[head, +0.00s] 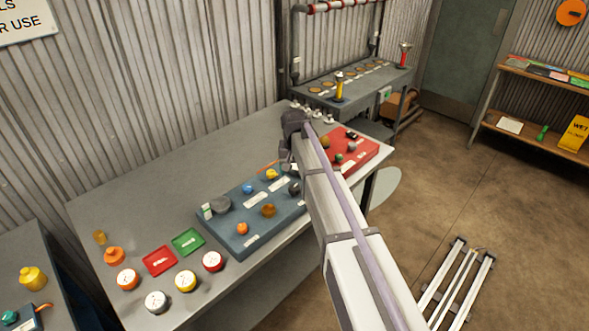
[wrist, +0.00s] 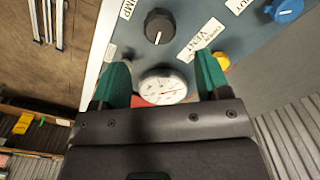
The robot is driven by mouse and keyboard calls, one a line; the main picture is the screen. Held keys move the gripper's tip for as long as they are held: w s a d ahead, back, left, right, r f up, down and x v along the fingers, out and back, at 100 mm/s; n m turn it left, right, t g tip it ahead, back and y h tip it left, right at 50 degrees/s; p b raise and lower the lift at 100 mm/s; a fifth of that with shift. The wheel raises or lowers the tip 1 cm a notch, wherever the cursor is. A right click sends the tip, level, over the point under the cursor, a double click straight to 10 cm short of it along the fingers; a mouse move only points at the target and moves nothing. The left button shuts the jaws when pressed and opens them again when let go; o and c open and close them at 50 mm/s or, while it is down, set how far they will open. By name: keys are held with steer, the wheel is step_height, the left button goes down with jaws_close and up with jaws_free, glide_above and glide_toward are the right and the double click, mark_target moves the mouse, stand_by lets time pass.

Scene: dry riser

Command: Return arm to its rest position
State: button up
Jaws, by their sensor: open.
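My gripper (head: 287,156) hangs from the end of my outstretched arm over the far part of the workbench (head: 150,180), above the blue control panel (head: 228,228); my arm hides part of the panel. In the wrist view my gripper (wrist: 161,72) has its two green fingers apart. A round white dial (wrist: 163,88) shows between them, partly hidden by the gripper body. I cannot tell whether the fingers touch anything. A black knob (wrist: 159,25), a yellow knob (wrist: 222,60) and a blue knob (wrist: 285,10) lie beyond the fingers.
A red panel (head: 365,150) stands past my arm. A pipe stand (head: 338,88) rises behind. Shelves (head: 530,95) stand at the right. Rails (head: 460,285) lie on the otherwise open floor.

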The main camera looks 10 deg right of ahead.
step_height(320, 180, up, 3)
steer(key=shift+f+p, duration=0.1)
steer(key=shift+p, duration=0.45)
steer(key=s+n, duration=0.2)
steer(key=s, duration=2.6)
steer(key=shift+s+n, duration=0.4)
